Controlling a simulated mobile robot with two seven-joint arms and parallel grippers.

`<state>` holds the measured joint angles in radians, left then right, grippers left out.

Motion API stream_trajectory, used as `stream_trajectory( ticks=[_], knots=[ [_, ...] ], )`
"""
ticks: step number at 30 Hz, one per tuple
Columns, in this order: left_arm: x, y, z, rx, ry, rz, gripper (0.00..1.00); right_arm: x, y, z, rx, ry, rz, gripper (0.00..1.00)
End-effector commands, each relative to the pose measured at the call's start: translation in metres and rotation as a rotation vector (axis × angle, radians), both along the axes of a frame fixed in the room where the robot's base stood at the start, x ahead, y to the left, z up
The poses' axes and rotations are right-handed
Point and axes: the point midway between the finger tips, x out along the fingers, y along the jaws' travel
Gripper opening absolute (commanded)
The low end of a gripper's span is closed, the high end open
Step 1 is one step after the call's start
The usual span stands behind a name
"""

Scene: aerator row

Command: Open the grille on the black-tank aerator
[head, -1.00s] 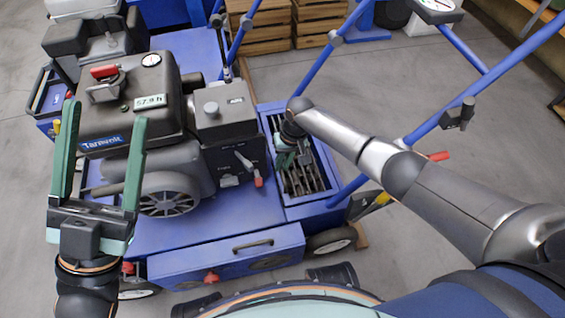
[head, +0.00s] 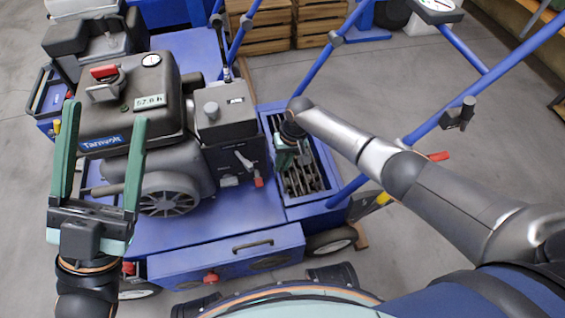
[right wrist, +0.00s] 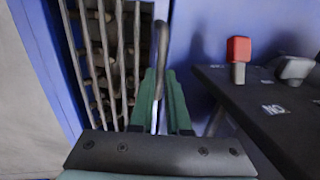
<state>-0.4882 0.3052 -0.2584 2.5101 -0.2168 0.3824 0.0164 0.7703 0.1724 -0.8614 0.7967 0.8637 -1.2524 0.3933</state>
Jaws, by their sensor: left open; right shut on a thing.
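The aerator with the black tank (head: 150,105) stands at the left front on a blue deck. Its grille (head: 305,182), a set of dark bars, lies in a blue box at the machine's right end. The grille's bars also show at the left of the right wrist view (right wrist: 98,45). My right gripper (head: 288,162) reaches down into that box. In the right wrist view its green fingers (right wrist: 162,78) are shut on a curved grey handle (right wrist: 163,45) beside the bars. My left gripper (head: 104,115) is open and empty in front of the tank.
A blue drawer (head: 225,258) with a handle is at the front. Blue push bars (head: 445,120) rise on the right. Another machine (head: 95,40) stands behind, near wooden crates (head: 260,30). A red-tipped lever (right wrist: 238,55) on a dark panel is right of the handle.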

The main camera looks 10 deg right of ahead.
Motion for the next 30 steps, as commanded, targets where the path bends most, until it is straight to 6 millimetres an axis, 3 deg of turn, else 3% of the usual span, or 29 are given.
stream_trajectory(
  ticks=[8,14,21,30],
  knots=[
    [0.000,0.000,0.001,0.003,0.001,-0.001,0.71,0.000,-0.001,0.001,0.005,0.001,-0.002,0.00],
    [0.000,0.001,0.012,-0.002,0.002,-0.006,0.71,0.000,-0.007,0.013,0.063,0.002,-0.004,0.00],
    [-0.002,0.003,0.031,-0.017,-0.006,-0.011,0.71,0.000,-0.022,0.036,0.222,0.000,-0.005,0.00],
    [-0.002,0.004,0.032,-0.023,-0.007,-0.012,0.71,0.001,-0.048,0.059,0.442,-0.004,-0.005,0.00]
  ],
)
